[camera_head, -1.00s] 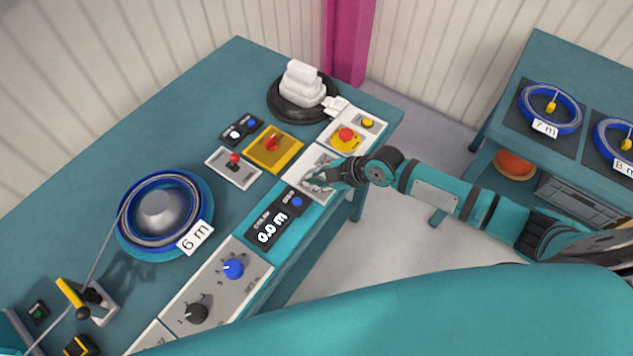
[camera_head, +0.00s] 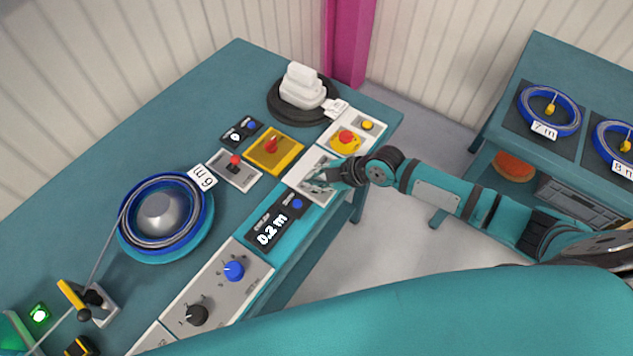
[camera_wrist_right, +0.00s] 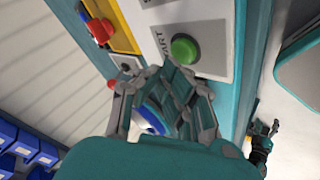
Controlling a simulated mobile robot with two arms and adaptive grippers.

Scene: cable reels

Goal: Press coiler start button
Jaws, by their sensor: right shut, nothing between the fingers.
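The green start button (camera_wrist_right: 185,49) sits on a pale panel with "ART" lettering in the right wrist view. In the head view my right gripper hides it on the white panel (camera_head: 322,162). My right gripper (camera_head: 310,182) is shut and empty, low over that panel. In the right wrist view its fingertips (camera_wrist_right: 162,72) are just short of the button; I cannot tell if they touch it. The coiler reel (camera_head: 160,212) carries blue rings and a "6 m" tag (camera_head: 203,178). The display (camera_head: 272,232) reads 0.2 m. My left gripper is not in view.
A red mushroom button (camera_head: 347,139) on yellow and a small yellow button (camera_head: 367,125) lie beyond the gripper. A red-handled switch on a yellow plate (camera_head: 260,155) is to its left. A green lamp (camera_head: 39,315) is lit. Blue coils (camera_head: 550,126) lie on the right table.

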